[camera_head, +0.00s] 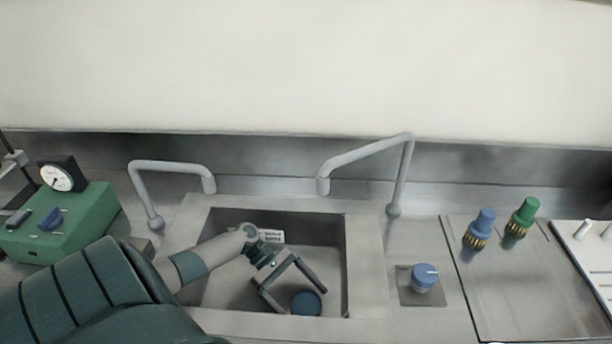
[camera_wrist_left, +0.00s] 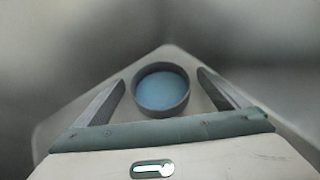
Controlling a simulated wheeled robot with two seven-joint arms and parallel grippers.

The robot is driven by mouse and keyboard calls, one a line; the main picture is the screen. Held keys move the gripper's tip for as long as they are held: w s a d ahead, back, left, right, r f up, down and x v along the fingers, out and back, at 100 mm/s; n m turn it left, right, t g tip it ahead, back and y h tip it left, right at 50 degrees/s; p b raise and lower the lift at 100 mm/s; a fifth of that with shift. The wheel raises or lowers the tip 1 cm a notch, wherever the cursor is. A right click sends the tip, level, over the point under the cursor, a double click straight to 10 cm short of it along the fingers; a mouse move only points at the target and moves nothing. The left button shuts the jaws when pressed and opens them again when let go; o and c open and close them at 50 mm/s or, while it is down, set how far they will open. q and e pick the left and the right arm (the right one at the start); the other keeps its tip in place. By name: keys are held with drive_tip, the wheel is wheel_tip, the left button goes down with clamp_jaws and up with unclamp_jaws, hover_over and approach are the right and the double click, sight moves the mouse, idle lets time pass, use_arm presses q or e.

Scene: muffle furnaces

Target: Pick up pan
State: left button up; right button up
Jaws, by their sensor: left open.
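The pan (camera_head: 306,303) is a small round dish with a blue inside and a grey rim. It lies on the floor of the sink (camera_head: 368,262), close to the front wall. My left gripper (camera_head: 300,300) reaches down into the sink, its two fingers apart and nothing between them that I can see held. In the left wrist view the pan (camera_wrist_left: 161,89) shows between and a little beyond the open fingertips (camera_wrist_left: 162,80), with gaps on both sides. My right gripper is not in view.
Two grey faucets (camera_head: 372,155) (camera_head: 172,165) arch over the sink's back corners. A green box with a gauge (camera_head: 75,222) stands at left. A blue knob (camera_head: 425,277) and blue and green valves (camera_head: 480,228) (camera_head: 522,217) stand at right. The sink walls surround the gripper.

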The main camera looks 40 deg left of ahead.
sight(306, 308)
use_arm(q)
drive_tip(key=shift+d+f, duration=0.2)
drive_tip(key=shift+d, duration=0.2)
drive_tip(key=c, duration=1.1)
drive_tip(key=shift+r, duration=0.1)
drive_tip(key=shift+a+r, duration=0.1)
drive_tip(key=shift+r, duration=0.7)
wheel_tip(306, 308, up, 8)
drive_tip(key=shift+r+b, duration=0.15)
drive_tip(key=shift+b, duration=0.2)
